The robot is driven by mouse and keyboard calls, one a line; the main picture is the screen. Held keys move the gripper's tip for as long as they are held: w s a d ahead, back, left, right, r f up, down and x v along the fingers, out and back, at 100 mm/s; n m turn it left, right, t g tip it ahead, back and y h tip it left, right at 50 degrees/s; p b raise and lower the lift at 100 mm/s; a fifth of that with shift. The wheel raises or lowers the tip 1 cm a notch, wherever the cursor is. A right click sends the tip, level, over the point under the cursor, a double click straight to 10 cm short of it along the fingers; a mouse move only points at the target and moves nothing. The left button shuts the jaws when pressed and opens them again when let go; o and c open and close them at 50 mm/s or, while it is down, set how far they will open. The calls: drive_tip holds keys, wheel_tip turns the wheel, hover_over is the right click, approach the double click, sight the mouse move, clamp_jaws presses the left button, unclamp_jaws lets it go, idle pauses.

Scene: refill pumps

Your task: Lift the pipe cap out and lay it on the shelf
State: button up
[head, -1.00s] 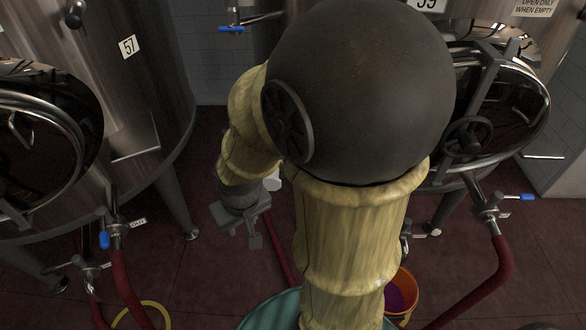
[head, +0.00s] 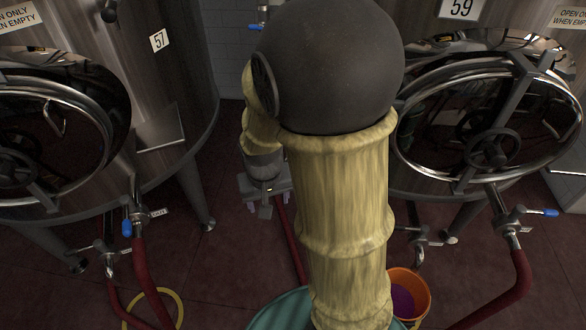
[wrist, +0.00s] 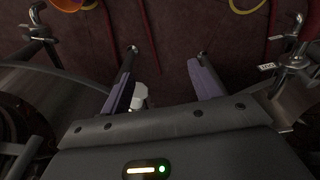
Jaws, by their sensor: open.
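My gripper (head: 266,200) hangs low between the two tanks, beyond my arm in the head view. In the wrist view my gripper (wrist: 166,53) has its two purple-lined fingers wide apart, with only dark red floor showing between the tips. A small pale object (wrist: 139,95) shows beside the inner side of the left finger, partly hidden by it. I cannot tell whether it is the pipe cap. I cannot make out the pipe cap or the shelf for certain in either view.
Steel tank 57 (head: 160,75) stands left and tank 59 (head: 480,62) right, both with round doors and legs. Valves (head: 135,215) with red hoses (head: 142,262) stick out low. An orange bucket (head: 418,290) and a yellow hose (head: 153,292) are on the floor.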

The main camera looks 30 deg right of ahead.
drive_tip(key=w+d+r+m+h+p, duration=0.1)
drive_tip(key=w+r+m+h, duration=0.1)
drive_tip(key=w, duration=0.4)
drive_tip(key=w+d+r+m+h+p, duration=0.1)
drive_tip(key=w+d+m+h, duration=0.1)
drive_tip(key=w, duration=0.4)
drive_tip(key=shift+d+r+h+p, duration=0.25)
drive_tip(key=shift+r+h+p, duration=0.1)
drive_tip(key=shift+h, duration=0.25)
drive_tip(key=x, duration=0.6)
drive_tip(key=b+x, duration=0.1)
drive_tip(key=x, duration=0.5)
drive_tip(key=shift+s+d, duration=0.15)
drive_tip(key=shift+s, duration=0.05)
drive_tip(key=shift+f, duration=0.1)
drive_tip(key=x, duration=0.5)
drive_tip(key=shift+d+b, duration=0.25)
drive_tip(key=shift+b, duration=0.1)
drive_tip(key=shift+c, duration=0.4)
